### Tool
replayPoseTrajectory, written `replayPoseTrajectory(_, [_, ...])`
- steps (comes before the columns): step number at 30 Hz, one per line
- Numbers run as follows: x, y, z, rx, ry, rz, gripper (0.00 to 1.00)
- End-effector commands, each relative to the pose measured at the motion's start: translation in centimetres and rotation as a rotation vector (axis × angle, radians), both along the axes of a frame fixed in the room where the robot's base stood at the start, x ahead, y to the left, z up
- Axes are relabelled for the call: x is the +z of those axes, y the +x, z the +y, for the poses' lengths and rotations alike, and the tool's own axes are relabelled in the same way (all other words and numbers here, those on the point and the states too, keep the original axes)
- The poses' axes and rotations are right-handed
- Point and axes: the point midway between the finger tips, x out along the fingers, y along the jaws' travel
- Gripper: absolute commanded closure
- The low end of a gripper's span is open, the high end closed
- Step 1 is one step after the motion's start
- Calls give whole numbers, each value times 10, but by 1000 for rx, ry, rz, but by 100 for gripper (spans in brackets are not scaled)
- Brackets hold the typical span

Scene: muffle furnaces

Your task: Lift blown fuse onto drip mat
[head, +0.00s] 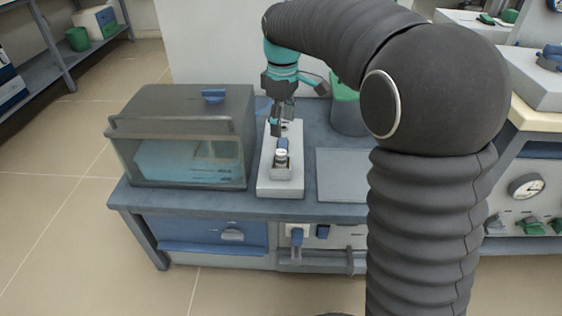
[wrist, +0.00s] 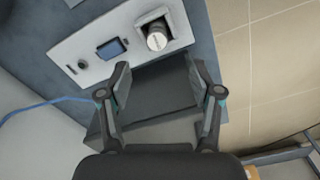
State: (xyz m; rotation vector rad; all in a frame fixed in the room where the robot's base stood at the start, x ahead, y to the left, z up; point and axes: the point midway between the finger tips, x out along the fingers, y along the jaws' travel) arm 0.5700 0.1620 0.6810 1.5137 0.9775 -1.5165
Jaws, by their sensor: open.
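What looks like the fuse is a small pale cylinder with a dark band (head: 282,157), in the square pocket of a long white holder (head: 282,189) on the bench. In the wrist view the cylinder (wrist: 156,38) shows inside the pocket, apart from my fingers. My gripper (head: 275,130) is above the holder, open and empty; in the wrist view its fingers (wrist: 160,66) are spread below the pocket in the picture. A flat grey-blue sheet (head: 342,172), likely the drip mat, lies right of the holder, partly hidden by my arm.
A clear box with a dark lid (head: 182,128) stands close left of the holder. A green-topped grey bin (head: 347,112) stands behind the sheet. A blue block (wrist: 112,48) sits on the holder. The sheet's visible part is bare.

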Motion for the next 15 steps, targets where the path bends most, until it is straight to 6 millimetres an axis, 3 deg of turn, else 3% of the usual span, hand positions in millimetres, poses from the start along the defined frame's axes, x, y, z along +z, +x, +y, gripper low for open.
replayPoseTrajectory(6, [-41, 0, 0, -1, -1, 1, 36])
replayPoseTrajectory(15, [-64, 1, 0, -2, 0, -1, 36])
